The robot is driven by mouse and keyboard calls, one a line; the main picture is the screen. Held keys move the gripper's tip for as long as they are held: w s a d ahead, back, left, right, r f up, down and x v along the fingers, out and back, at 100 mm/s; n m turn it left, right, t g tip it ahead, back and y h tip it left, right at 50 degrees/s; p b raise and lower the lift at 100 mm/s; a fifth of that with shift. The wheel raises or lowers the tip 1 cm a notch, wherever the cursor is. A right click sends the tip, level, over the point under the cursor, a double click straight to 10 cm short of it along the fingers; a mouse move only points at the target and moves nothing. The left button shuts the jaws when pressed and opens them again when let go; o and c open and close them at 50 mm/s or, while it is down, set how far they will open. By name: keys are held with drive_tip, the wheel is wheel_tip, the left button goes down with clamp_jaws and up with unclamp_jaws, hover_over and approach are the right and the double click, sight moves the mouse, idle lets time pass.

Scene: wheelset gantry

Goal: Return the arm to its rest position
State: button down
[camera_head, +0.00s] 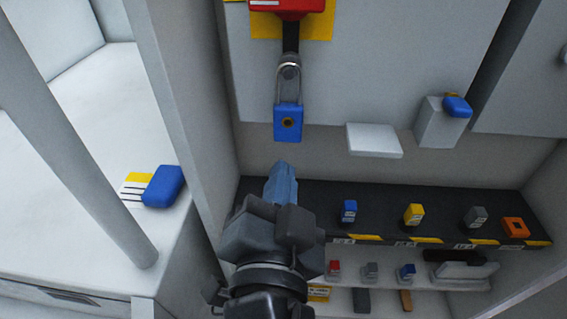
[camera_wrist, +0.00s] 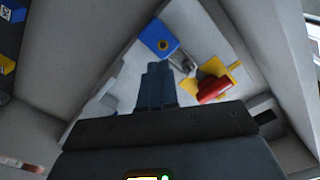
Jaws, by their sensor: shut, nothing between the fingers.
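My arm and gripper (camera_head: 284,170) rise from the bottom middle of the head view, in front of the dark shelf. The blue fingers are together with nothing between them. In the head view they end a little below a blue padlock (camera_head: 288,121). The padlock hangs by its shackle under a red switch handle (camera_head: 290,8) on a yellow plate. In the wrist view the fingers (camera_wrist: 157,70) point toward the panel, with the padlock (camera_wrist: 159,38) just beyond and the red handle (camera_wrist: 215,89) to the right. The fingers look apart from the padlock.
A dark shelf (camera_head: 380,210) carries small blue, yellow, grey and orange items. A lower white shelf (camera_head: 380,300) holds several more. A white ledge (camera_head: 373,140) and a grey box (camera_head: 437,124) stick out from the panel. A pale post (camera_head: 80,150) and cabinet stand left.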

drive_tip(key=s+d+f+n+g+y, duration=0.3)
drive_tip(key=s+d+f+n, duration=0.6)
drive_tip(key=d+f, duration=0.55)
drive_tip(key=s+d+r+h, duration=0.1)
drive_tip(key=s+d, duration=0.3)
drive_tip(key=s, duration=0.6)
drive_tip(key=s+d+r+m+h, duration=0.1)
drive_tip(key=s+d, duration=0.3)
drive_tip(key=s, duration=0.6)
drive_tip(key=shift+d+r+m, duration=0.3)
drive_tip(key=shift+d+r, duration=0.05)
drive_tip(key=shift+r, duration=0.05)
